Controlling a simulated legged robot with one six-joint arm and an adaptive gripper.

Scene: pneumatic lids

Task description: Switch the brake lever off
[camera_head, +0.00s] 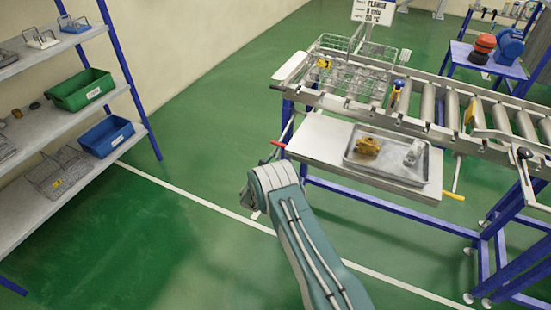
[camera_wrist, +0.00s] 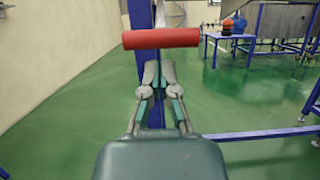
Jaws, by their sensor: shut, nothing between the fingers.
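A lever with a red grip (camera_head: 278,144) sticks out at the left end of the roller conveyor's side table. In the wrist view the red grip (camera_wrist: 160,39) lies level across the picture, just beyond my fingertips. My gripper (camera_wrist: 158,72) is shut and empty, pointing at the grip from just below it in the picture. I cannot tell whether it touches the grip. In the head view my arm hides the gripper. Which position the lever is in cannot be told.
A metal tray (camera_head: 389,177) with a yellow part and a grey part sits on the side table (camera_head: 315,143). A wire basket (camera_head: 349,77) stands on the conveyor. A yellow-tipped handle (camera_head: 453,196) is at the right. Shelves (camera_head: 60,120) stand left, with open green floor between.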

